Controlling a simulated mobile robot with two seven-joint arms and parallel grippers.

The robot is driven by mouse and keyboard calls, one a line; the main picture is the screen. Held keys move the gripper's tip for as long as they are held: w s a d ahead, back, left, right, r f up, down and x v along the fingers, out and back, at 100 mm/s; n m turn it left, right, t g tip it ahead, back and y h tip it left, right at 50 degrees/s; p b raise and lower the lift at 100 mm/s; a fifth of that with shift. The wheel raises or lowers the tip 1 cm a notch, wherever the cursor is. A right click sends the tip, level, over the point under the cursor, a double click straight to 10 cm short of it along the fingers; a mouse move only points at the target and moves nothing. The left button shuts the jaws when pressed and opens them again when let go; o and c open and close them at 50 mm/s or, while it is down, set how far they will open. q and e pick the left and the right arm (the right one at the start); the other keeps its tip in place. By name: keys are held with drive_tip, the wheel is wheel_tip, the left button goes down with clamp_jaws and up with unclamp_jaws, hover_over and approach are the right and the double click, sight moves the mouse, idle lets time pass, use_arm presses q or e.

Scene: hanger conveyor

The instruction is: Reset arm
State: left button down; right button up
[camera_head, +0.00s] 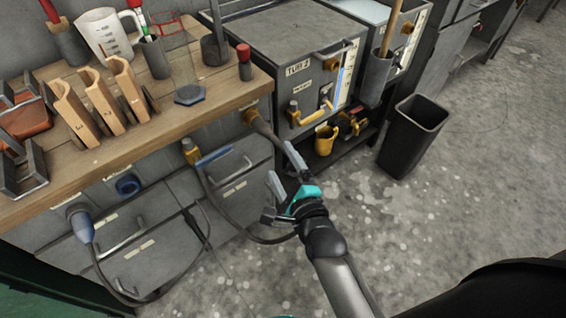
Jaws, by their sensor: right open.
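My right gripper (283,172) shows near the middle of the view, at the end of my grey arm with a teal band at the wrist. Its two grey fingers are apart, with nothing between them. It is in front of the grey drawer cabinet (240,182), near a hose that comes from a plug at the bench edge. I cannot tell whether a finger touches the hose. My left gripper is not in view.
A wooden workbench (175,117) at the left holds wooden blocks, a white measuring jug (107,36) and metal trays. A grey box unit (290,50) stands beyond it. A black bin (413,135) is on the floor at the right. Open concrete floor (470,180) lies right of my arm.

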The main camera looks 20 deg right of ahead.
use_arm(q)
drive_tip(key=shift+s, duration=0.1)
use_arm(e)
drive_tip(key=shift+s, duration=0.15)
drive_tip(key=s+a+f+n+g+y+p, duration=0.1)
drive_tip(key=s+a+f+n+g+p, duration=0.1)
drive_tip(key=s+f+n+g+p, duration=0.75)
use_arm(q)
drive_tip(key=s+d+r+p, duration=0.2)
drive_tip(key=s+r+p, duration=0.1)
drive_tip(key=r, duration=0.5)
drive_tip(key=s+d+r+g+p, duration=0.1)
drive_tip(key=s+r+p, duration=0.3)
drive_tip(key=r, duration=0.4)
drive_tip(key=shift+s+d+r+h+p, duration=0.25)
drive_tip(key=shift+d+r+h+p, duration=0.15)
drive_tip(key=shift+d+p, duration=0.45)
use_arm(e)
drive_tip(key=s+d+f+n+g, duration=0.1)
drive_tip(key=s+d+f+n, duration=0.1)
drive_tip(key=s+n, duration=0.3)
drive_tip(key=s+d+f+n+g+h, duration=0.1)
drive_tip(key=s+f+n, duration=0.4)
drive_tip(key=s, duration=0.8)
drive_tip(key=s+d+f+n+g, duration=0.3)
drive_tip(key=s+d+f+n, duration=0.1)
drive_tip(key=s, duration=0.5)
drive_tip(key=shift+s+d+n+h, duration=0.3)
drive_tip(key=shift+d+n, duration=0.15)
drive_tip(key=shift+n, duration=0.7)
